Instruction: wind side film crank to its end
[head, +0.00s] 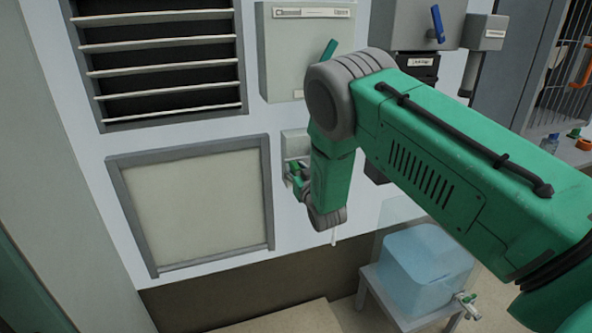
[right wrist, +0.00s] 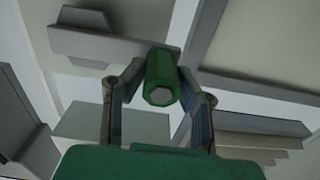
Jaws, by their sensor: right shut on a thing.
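My right gripper (head: 298,180) is at the wall in the head view, beside a small grey box (head: 295,142) right of a framed pale panel (head: 195,205). In the right wrist view my right gripper (right wrist: 162,85) is shut on a green crank knob (right wrist: 160,80) with a pale hexagonal end, one finger on each side. A grey bar (right wrist: 110,40) runs behind the knob. In the head view my forearm and wrist hide most of the crank, so its angle is not clear. My left gripper is not in view.
A louvred vent (head: 160,65) is above the panel. A grey cabinet (head: 285,55) with a green lever (head: 328,50) and another box with a blue lever (head: 437,24) are higher up. A translucent blue tank (head: 420,265) with a tap (head: 468,302) stands on a stand below my arm.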

